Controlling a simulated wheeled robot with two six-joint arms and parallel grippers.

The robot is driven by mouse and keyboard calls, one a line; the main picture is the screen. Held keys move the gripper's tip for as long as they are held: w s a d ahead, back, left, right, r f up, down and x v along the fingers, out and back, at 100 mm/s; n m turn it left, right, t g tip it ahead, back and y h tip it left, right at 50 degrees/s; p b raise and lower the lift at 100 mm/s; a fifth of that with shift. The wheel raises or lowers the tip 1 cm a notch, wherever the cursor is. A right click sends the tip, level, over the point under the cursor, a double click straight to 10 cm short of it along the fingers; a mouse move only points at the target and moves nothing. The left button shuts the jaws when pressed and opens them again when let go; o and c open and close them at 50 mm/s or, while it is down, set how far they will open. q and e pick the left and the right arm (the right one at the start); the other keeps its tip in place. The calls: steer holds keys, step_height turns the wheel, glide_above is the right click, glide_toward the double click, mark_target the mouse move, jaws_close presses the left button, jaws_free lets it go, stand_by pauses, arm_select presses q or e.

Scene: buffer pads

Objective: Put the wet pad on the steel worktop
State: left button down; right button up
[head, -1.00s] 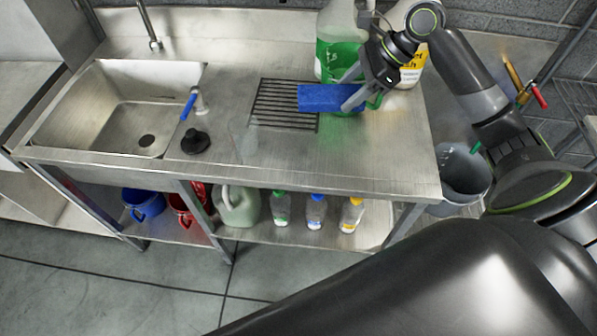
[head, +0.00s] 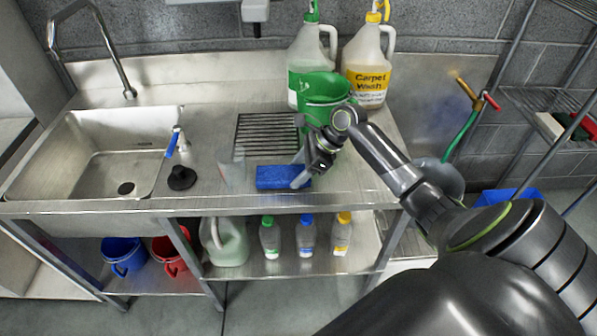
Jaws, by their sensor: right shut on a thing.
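The blue pad (head: 274,178) is at the front of the steel worktop (head: 225,140), below the black drain grate. My right gripper (head: 302,172) is shut on the pad's right end. The pad is on or just above the steel; I cannot tell whether it touches. My left gripper is not in view.
The black grate (head: 266,134) lies behind the pad. A green bucket (head: 322,90), a green-labelled jug (head: 307,52) and a Carpet Wash jug (head: 366,62) stand behind my gripper. A clear container (head: 232,168), black plunger (head: 181,177) and sink (head: 100,150) are to the left.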

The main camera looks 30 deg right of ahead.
steer(key=shift+f, duration=0.45)
steer(key=o, duration=1.1)
steer(key=shift+f, duration=0.1)
steer(key=v, duration=1.2)
steer(key=shift+s, duration=0.1)
